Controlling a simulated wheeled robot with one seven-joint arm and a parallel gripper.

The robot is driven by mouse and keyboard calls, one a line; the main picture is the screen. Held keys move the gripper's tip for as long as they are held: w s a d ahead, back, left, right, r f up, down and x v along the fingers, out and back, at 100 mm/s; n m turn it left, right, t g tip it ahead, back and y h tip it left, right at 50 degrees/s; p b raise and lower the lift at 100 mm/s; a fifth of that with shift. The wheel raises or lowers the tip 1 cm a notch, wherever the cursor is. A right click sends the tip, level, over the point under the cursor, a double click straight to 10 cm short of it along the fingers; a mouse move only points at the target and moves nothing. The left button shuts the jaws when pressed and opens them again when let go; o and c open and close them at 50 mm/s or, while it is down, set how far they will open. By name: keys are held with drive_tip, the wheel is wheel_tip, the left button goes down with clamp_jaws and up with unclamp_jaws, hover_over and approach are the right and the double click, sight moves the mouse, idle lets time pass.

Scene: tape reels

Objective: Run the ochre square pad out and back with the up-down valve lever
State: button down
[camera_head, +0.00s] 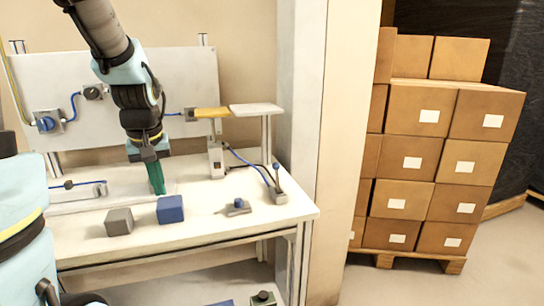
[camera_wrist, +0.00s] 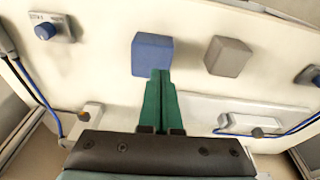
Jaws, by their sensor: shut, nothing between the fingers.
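The ochre square pad (camera_head: 212,112) is a flat plate at the back of the bench in the head view, above an upright grey cylinder unit (camera_head: 216,160) and left of a white plate (camera_head: 257,109). A lever valve (camera_head: 278,190) with a blue-knobbed stick stands at the right of the bench, with a blue hose running to it; its stick looks roughly upright. My gripper (camera_head: 157,178) has green fingers, shut and empty, pointing down behind the blue block and left of the lever valve. The fingers also show in the wrist view (camera_wrist: 160,100). The pad cannot be made out in the wrist view.
A blue block (camera_head: 171,209) and a grey block (camera_head: 119,221) lie on the bench front. A small valve with a blue knob (camera_head: 237,207) sits between the blue block and the lever valve. A back panel (camera_head: 190,75) carries another blue knob (camera_head: 46,123). Stacked cartons (camera_head: 420,160) stand right.

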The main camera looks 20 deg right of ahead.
drive_tip(key=w+d+r, duration=0.3)
drive_tip(key=d, duration=0.4)
drive_tip(key=w+d+r, duration=0.2)
drive_tip(key=w+d, duration=0.1)
drive_tip(key=d, duration=0.5)
wheel_tip(320, 180, up, 5)
drive_tip(key=n, duration=0.2)
hover_over(277, 175)
drive_tip(key=w, duration=0.5)
drive_tip(key=shift+w+d+r+y, duration=0.1)
drive_tip(key=shift+w+r+y, duration=0.1)
drive_tip(key=shift+y, duration=0.2)
wheel_tip(277, 175, down, 9)
drive_tip(key=s+p, duration=0.2)
drive_tip(key=p, duration=0.1)
drive_tip(key=shift+f+p, duration=0.15)
drive_tip(key=shift+p, duration=0.2)
drive_tip(key=shift+s+t+b, duration=0.2)
drive_tip(key=shift+t+b, duration=0.1)
drive_tip(key=shift+b, duration=0.35)
